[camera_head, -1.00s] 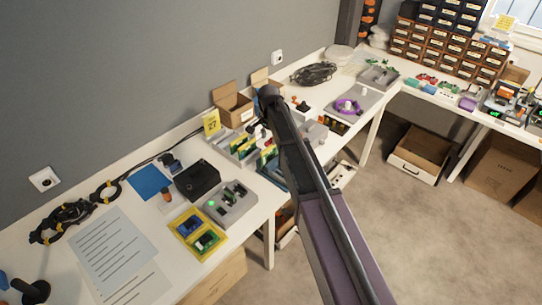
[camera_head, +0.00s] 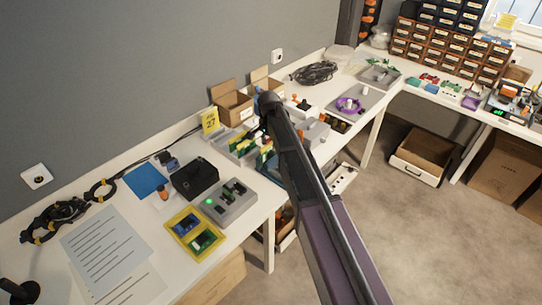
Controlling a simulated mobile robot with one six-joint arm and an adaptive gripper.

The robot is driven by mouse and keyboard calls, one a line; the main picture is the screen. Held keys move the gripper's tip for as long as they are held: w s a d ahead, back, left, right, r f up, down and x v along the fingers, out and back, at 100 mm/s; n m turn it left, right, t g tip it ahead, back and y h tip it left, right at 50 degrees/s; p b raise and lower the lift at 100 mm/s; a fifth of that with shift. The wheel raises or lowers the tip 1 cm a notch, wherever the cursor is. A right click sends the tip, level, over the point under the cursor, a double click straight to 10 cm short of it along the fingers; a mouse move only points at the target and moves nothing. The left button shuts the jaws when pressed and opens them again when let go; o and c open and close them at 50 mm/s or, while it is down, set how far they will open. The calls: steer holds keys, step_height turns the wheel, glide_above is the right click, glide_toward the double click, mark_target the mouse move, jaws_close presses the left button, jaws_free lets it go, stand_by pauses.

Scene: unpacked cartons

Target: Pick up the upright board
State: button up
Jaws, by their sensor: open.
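Several thin boards (camera_head: 243,143), green, yellow and white, stand upright in a grey rack (camera_head: 227,152) on the white table, left of my arm. I cannot tell which one is the task's board, and my arm hides what lies to the right of the rack. My dark arm reaches from the lower right up to a joint above the table, beside the rack. My gripper cannot be made out; the arm covers that area.
A black box (camera_head: 195,178), a grey device with a green light (camera_head: 228,203) and a yellow tray (camera_head: 195,235) stand left of the rack. Open cartons (camera_head: 232,103) and a yellow card (camera_head: 209,121) stand behind it. Papers (camera_head: 105,240) cover the near left of the table.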

steer(key=shift+f, duration=0.3)
stand_by(0.4)
jaws_close()
